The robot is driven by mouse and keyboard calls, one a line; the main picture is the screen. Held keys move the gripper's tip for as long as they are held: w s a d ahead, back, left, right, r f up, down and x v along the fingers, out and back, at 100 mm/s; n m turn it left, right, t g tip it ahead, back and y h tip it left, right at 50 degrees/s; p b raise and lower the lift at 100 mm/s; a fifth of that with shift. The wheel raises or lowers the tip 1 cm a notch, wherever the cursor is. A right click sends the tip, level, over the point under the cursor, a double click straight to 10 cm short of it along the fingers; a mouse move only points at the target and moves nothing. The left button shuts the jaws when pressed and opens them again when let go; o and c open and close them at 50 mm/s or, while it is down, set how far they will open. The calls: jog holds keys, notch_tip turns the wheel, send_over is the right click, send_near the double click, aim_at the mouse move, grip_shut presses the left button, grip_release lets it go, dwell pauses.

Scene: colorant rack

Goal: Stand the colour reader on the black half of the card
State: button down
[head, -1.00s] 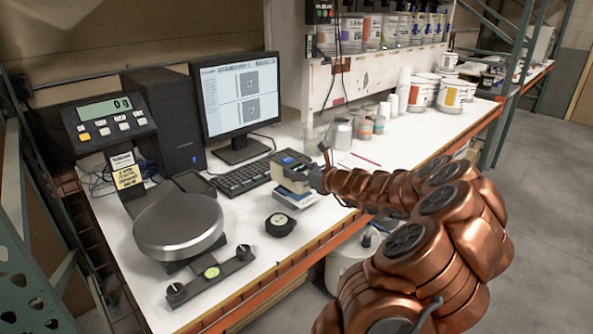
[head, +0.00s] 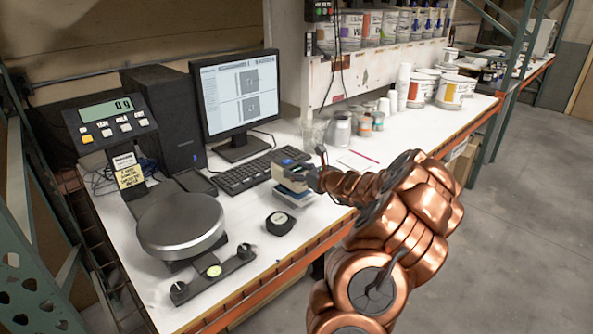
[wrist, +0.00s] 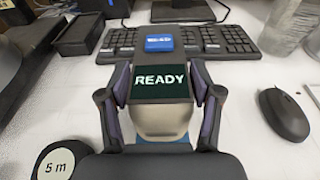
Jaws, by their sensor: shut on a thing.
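The colour reader (wrist: 160,80) is held between the two fingers of my gripper (wrist: 160,108). Its dark screen says READY, with a blue button above it and a pale body below. A pale, dark-edged sheet (head: 356,161) lies behind my gripper, partly hidden by my arm. I cannot make out a black half on it or be sure that it is the card.
A black tape measure (head: 280,222) lies in front of the stack. The keyboard (head: 241,174) is behind the reader, and a mouse (wrist: 285,113) is right of it in the wrist view. A scale (head: 181,225) stands left. Cups and tins (head: 364,125) stand behind.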

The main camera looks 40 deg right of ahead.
jog(key=shift+f, duration=0.15)
jog(key=shift+c, duration=1.1)
grip_release()
jog(key=shift+f, duration=0.1)
jog(key=shift+s, duration=0.15)
jog(key=s+r+b, duration=0.2)
jog(key=s, duration=0.9)
jog(key=shift+s+a+b, duration=0.15)
jog(key=shift+s+b, duration=0.15)
jog(key=shift+r, duration=0.1)
